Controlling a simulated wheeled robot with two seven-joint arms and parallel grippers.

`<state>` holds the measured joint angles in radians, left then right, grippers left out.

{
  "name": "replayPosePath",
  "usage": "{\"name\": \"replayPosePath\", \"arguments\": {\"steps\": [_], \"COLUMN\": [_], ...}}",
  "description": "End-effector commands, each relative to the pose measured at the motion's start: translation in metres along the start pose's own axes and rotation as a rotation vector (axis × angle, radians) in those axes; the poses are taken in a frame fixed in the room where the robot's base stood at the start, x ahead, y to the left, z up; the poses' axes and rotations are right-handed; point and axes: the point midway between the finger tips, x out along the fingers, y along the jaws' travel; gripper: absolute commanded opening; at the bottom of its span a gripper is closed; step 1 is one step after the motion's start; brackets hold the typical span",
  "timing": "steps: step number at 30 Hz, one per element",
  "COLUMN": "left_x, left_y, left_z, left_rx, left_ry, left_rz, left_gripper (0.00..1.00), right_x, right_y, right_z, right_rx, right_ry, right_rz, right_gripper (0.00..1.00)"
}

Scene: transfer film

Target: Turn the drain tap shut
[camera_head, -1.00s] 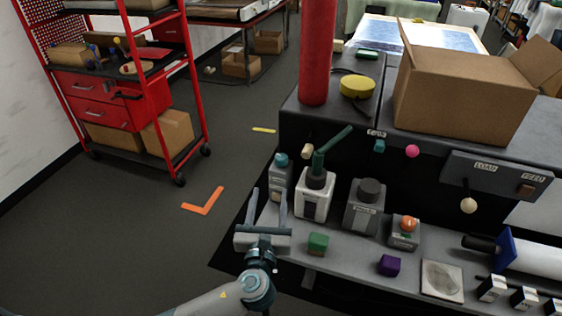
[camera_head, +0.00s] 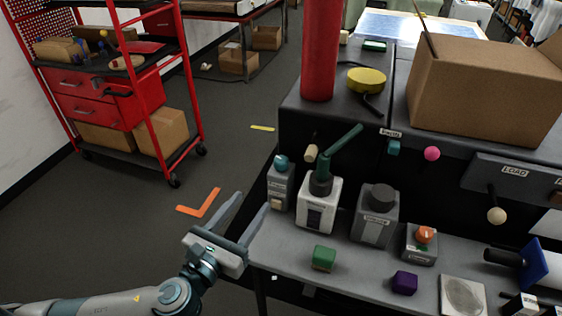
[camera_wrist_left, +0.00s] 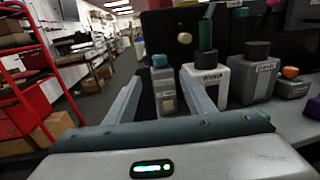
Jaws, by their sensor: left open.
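No tap label is clearly readable to me. A cream peg (camera_head: 311,152) juts from the bench's dark front, and a teal knob (camera_head: 393,147) sits under a small label; I cannot tell which is the drain tap. The cream peg shows face-on in the left wrist view (camera_wrist_left: 184,38). A dark green lever (camera_head: 343,141) rises, tilted, above a white canister (camera_head: 318,208). My left gripper (camera_head: 253,202) is open and empty, left of the shelf edge and the small teal-capped container (camera_head: 280,183). My right gripper is out of view.
The grey shelf (camera_head: 290,250) holds a grey canister (camera_head: 375,220), an orange-knobbed box (camera_head: 420,245), a green block (camera_head: 324,258) and a purple block (camera_head: 404,282). A red post (camera_head: 320,50) and a cardboard box (camera_head: 480,95) stand above.

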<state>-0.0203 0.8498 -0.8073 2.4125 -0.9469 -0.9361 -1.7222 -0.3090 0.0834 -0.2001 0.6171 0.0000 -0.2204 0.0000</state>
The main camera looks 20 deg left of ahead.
Motion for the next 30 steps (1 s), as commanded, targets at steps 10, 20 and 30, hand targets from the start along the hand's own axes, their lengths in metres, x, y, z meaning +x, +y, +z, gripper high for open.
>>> {"name": "replayPosePath", "arguments": {"steps": [10, 20, 30], "left_x": [0.025, 0.081, 0.141], "left_y": [0.0, 0.0, 0.0], "left_z": [0.002, 0.003, 0.002], "left_rx": [0.0, 0.001, 0.002], "left_ry": [-0.002, -0.002, -0.001], "left_rz": [0.002, 0.002, 0.002], "left_gripper": [0.49, 0.49, 0.49], "right_x": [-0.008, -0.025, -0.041], "right_y": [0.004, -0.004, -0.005], "right_z": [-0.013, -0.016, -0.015], "right_rx": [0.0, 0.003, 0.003], "right_ry": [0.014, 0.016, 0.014], "right_rz": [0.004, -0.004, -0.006], "right_gripper": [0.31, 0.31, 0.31]}}
